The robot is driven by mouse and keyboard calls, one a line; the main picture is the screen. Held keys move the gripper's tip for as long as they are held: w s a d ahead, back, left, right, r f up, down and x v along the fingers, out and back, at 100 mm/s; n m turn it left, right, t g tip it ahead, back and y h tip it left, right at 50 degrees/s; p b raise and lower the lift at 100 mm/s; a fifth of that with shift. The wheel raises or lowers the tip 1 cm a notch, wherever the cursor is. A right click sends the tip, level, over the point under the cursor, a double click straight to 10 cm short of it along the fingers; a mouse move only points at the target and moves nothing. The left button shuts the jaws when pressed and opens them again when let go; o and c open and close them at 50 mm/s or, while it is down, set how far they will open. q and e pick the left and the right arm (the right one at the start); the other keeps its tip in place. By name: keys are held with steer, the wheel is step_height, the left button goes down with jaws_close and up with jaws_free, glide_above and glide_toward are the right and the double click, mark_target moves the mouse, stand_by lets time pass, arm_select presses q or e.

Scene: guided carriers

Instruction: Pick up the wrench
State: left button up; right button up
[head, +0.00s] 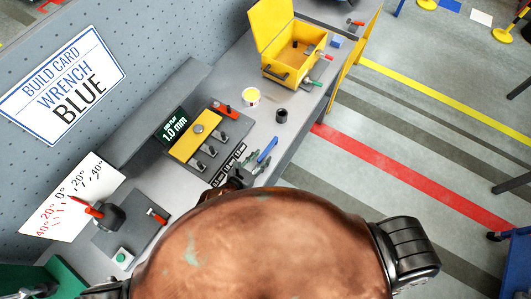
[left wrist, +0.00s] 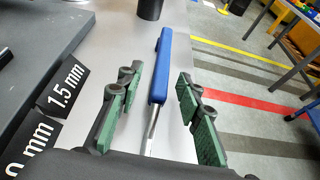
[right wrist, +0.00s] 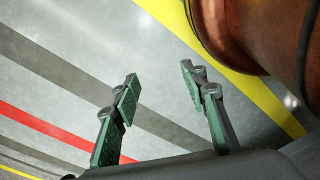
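The blue-handled wrench (head: 267,149) lies on the grey workbench near its front edge. In the left wrist view its blue handle (left wrist: 160,65) points away and its silver shaft runs back toward my gripper; the near end is hidden. My left gripper (left wrist: 159,84) is open, with one green-padded finger on each side of the wrench, apart from it. In the head view the left gripper (head: 249,165) is beside the wrench, partly hidden by my arm. My right gripper (right wrist: 158,80) is open and empty above the floor, seen only in the right wrist view.
A yellow fixture (head: 197,137) and thickness labels (left wrist: 66,84) lie left of the wrench. A build card (head: 64,85) reads WRENCH BLUE.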

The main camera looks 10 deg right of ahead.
arm_select(q)
steer(key=shift+w, duration=0.1)
steer(key=c, duration=0.6)
jaws_close()
arm_select(e)
steer(key=shift+s+a, duration=0.2)
steer(key=shift+s, duration=0.55)
arm_select(q)
steer(key=shift+r, duration=0.1)
